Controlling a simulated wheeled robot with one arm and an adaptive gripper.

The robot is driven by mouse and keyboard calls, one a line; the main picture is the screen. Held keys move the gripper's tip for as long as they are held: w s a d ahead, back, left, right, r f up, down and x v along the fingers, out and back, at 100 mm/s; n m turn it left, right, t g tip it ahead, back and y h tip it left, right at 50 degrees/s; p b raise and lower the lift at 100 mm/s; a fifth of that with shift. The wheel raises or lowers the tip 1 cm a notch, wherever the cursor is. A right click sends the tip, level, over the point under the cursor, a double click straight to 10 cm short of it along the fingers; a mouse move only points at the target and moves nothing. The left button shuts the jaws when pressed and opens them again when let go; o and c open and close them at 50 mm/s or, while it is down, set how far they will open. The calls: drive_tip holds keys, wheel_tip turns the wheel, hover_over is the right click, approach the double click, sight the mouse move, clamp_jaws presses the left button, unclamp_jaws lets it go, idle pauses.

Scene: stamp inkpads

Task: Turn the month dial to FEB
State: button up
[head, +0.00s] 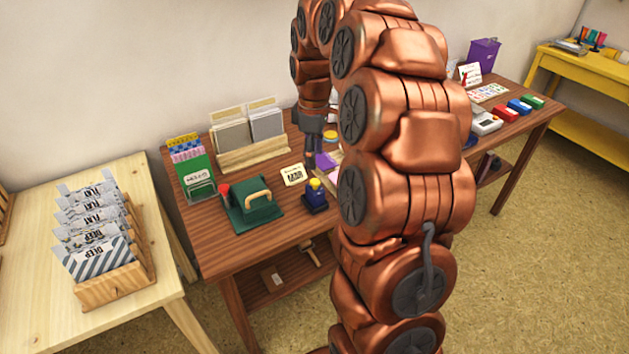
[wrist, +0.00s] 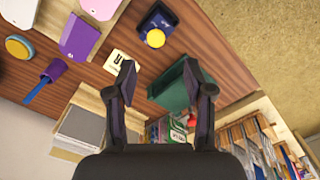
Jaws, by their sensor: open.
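No month dial with readable months shows in either view. A small dark blue device (head: 315,203) with a yellow knob stands on the brown table, right of a green press-like block (head: 254,215). In the wrist view the device's yellow knob (wrist: 155,38) shows on its dark base, beyond the fingertips. A cream card (head: 292,175) with dark print stands behind the device; the print is too small to read. My gripper (head: 313,162) hangs above the back of the table. In the wrist view its two fingers (wrist: 160,82) are apart, with nothing between them.
A wooden rack (head: 253,158) with grey pads stands at the back. Purple and pink cards (wrist: 80,37) and a round yellow-blue pad (wrist: 18,46) lie nearby in the wrist view. A pale table (head: 50,315) with an envelope rack is at left. My arm hides the table's middle.

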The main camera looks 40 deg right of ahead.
sight(315, 181)
drive_tip(key=shift+w+d+f, duration=0.1)
drive_tip(key=shift+d+f, duration=0.25)
drive_tip(key=shift+f+p, duration=0.5)
drive_tip(key=shift+f, duration=3.25)
clamp_jaws()
